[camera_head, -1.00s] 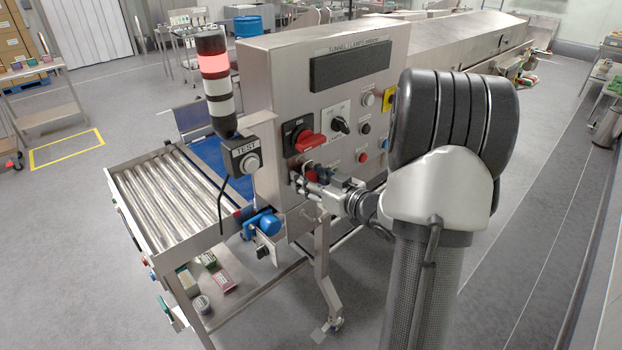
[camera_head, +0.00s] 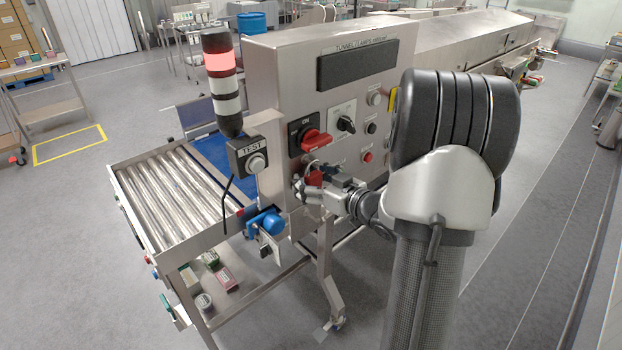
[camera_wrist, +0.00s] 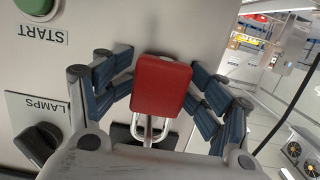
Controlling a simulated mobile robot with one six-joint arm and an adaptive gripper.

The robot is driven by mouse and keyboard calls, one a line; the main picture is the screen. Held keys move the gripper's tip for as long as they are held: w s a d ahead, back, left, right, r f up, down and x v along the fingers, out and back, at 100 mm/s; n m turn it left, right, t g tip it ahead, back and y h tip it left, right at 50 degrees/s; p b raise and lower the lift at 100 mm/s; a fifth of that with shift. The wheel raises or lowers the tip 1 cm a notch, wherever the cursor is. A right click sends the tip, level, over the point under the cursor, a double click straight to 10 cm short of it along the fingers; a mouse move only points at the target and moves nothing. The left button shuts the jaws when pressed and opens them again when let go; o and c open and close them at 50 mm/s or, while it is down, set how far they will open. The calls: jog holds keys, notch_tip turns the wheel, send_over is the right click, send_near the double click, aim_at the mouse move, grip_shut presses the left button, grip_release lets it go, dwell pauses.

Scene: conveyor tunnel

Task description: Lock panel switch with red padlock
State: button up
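The red padlock (camera_wrist: 160,86) is between my fingers in the wrist view, its metal shackle (camera_wrist: 148,130) towards the lower edge of that upside-down picture. I cannot tell whether the shackle passes through the switch.
The steel control panel (camera_head: 285,75) also carries a black lamp knob (camera_head: 345,124) and push buttons (camera_head: 367,157). A TEST button box (camera_head: 246,156), a light tower (camera_head: 222,80) and a roller conveyor (camera_head: 172,190) stand to the left. Open floor (camera_head: 70,240) lies further left.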

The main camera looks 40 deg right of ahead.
jog(key=shift+s, duration=0.1)
jog(key=shift+s, duration=0.2)
jog(key=s+d+r, duration=0.1)
jog(key=s+r, duration=0.1)
jog(key=s, duration=0.9)
jog(key=shift+s, duration=0.15)
